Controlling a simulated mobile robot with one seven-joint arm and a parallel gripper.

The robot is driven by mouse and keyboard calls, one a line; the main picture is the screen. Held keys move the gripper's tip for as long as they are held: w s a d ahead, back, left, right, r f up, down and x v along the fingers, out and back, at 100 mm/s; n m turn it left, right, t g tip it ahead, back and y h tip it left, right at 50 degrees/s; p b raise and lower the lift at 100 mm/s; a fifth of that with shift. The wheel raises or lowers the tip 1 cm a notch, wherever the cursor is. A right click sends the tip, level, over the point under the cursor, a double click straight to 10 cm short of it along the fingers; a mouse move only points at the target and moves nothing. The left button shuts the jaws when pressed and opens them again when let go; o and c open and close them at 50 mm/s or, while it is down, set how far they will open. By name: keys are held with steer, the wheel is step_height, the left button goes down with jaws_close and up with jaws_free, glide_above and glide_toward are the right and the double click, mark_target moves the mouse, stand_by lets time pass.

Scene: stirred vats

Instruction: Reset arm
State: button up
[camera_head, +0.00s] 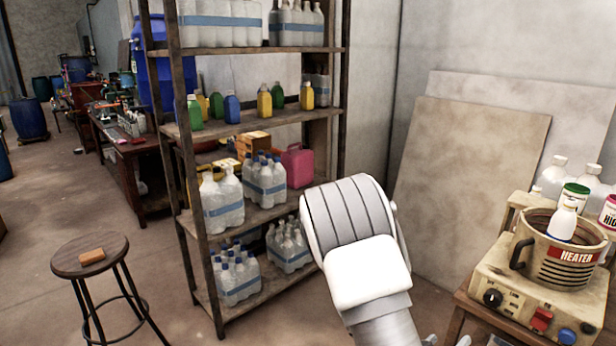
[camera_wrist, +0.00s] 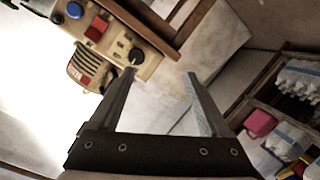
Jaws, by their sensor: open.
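My gripper (camera_wrist: 162,74) shows in the wrist view with its two fingers spread apart and nothing between them. In the head view my white arm rises in the lower middle, in front of the shelf and left of the heater; the gripper itself cannot be made out there. The heater (camera_head: 530,297) stands on a small table at the right, with a pot (camera_head: 527,246) on it and a white bottle (camera_head: 563,222) in the pot. The heater also shows in the wrist view (camera_wrist: 119,42), beyond the left finger and apart from it.
A wooden shelf (camera_head: 265,124) with several bottles and a pink canister (camera_head: 297,166) stands behind my arm. A round stool (camera_head: 72,262) with an orange block (camera_head: 92,257) stands at the left. Boards (camera_head: 465,180) lean on the wall. Open floor lies at the left.

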steer(key=a+r+g+y+p, duration=0.1)
steer(key=a+r+y+p, duration=0.2)
steer(key=a+r+y, duration=1.05)
steer(key=s+a+r+n+g+h+p, duration=0.2)
steer(key=s+r+n+g+p, duration=0.1)
steer(key=s+r, duration=1.2)
steer(key=shift+s+a, duration=0.15)
steer(key=shift+s, duration=0.95)
